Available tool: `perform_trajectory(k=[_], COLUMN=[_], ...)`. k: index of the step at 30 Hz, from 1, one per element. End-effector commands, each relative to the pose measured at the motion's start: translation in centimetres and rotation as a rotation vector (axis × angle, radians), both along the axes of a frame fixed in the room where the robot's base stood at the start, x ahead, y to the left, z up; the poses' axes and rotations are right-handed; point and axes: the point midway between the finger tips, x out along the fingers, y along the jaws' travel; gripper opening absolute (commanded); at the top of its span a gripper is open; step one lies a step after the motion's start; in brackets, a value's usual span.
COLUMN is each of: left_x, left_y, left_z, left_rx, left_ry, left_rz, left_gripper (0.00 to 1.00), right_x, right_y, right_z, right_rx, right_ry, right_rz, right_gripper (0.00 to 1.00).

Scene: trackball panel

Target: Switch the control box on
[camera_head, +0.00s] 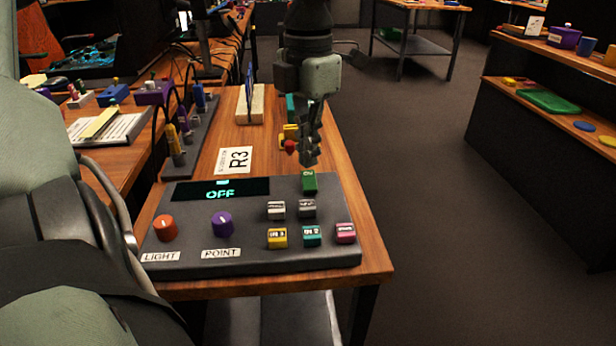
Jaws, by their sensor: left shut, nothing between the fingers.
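The dark grey control box (190,250) sits on the near end of the wooden table. Its display (235,189) reads OFF in green. It has an orange knob (165,228) above a LIGHT label and a purple knob (222,224) above a POINT label. A green button (309,182) stands at its back right, with grey, yellow, teal and pink buttons in front. My left gripper (309,162) points down, shut and empty, just above or behind the green button in the picture; I cannot tell whether they touch. My right gripper is not in view.
An R3 card (235,160) lies behind the box. Small yellow and red parts (290,146) show beside the gripper. A strip of coloured plugs (190,140) lies to the left. Open floor (430,180) lies to the right, before a shelf unit (540,110).

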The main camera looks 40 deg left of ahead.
Motion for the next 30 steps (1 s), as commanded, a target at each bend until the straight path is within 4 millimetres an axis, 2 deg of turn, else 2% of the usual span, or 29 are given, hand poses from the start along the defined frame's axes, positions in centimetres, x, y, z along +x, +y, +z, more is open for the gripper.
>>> perform_trajectory(k=[30], left_x=[0.0], left_y=[0.0], left_z=[-1.1], left_rx=[0.0], left_ry=[0.0], left_rz=[0.0], left_gripper=[0.0], right_x=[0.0], right_y=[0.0], right_z=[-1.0], right_rx=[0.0], right_ry=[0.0], right_rz=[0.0], right_gripper=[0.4])
